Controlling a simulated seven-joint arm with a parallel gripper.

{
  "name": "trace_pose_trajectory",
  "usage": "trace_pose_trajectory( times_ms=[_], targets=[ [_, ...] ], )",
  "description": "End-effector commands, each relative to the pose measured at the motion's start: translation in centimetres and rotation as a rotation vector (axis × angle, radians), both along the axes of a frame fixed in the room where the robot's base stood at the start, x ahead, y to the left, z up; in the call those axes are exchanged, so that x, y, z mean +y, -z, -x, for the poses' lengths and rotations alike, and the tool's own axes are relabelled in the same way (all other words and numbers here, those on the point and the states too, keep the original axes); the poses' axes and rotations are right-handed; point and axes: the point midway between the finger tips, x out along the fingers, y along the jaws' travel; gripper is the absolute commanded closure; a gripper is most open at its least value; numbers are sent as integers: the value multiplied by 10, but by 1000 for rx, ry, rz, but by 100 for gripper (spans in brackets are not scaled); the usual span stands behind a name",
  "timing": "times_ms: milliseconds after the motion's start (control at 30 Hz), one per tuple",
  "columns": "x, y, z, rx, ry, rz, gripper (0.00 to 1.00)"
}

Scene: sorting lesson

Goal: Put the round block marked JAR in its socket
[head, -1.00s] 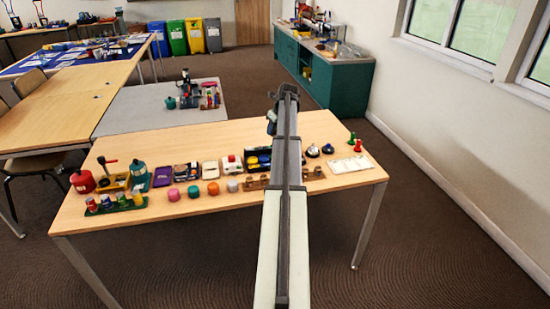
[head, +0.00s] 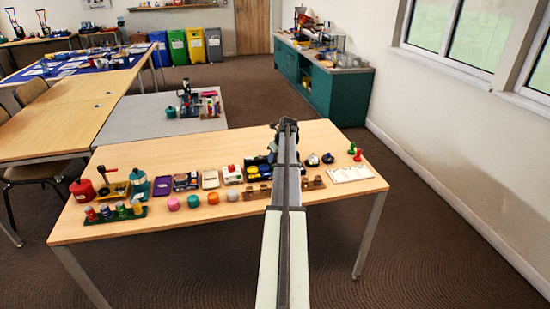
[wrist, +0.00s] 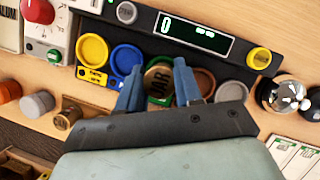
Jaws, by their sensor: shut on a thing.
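The round block marked JAR (wrist: 158,78) is brown-gold and sits between the two blue fingertips of my gripper (wrist: 158,88) in the wrist view. The fingers are shut on it. It is over a dark panel (wrist: 183,63) with a row of round sockets. A green socket rim (wrist: 160,100) shows below the block; I cannot tell whether the block is in it or above it. A yellow ring (wrist: 93,48) and a blue ring (wrist: 126,58) lie to its left, a red one (wrist: 203,80) to its right. In the head view my arm hides the block.
A display (wrist: 195,33) and a yellow button (wrist: 258,58) stand behind the sockets. A silver dome (wrist: 290,92) is at right.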

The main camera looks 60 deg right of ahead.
Motion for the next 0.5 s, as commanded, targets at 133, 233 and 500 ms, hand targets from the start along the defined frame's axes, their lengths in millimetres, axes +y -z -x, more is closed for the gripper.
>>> trace_pose_trajectory(
  times_ms=[133,233,500],
  targets=[
    [0,0,0,0,0,0,94],
    [0,0,0,0,0,0,94],
    [0,7,0,-1,0,0,94]
  ],
)
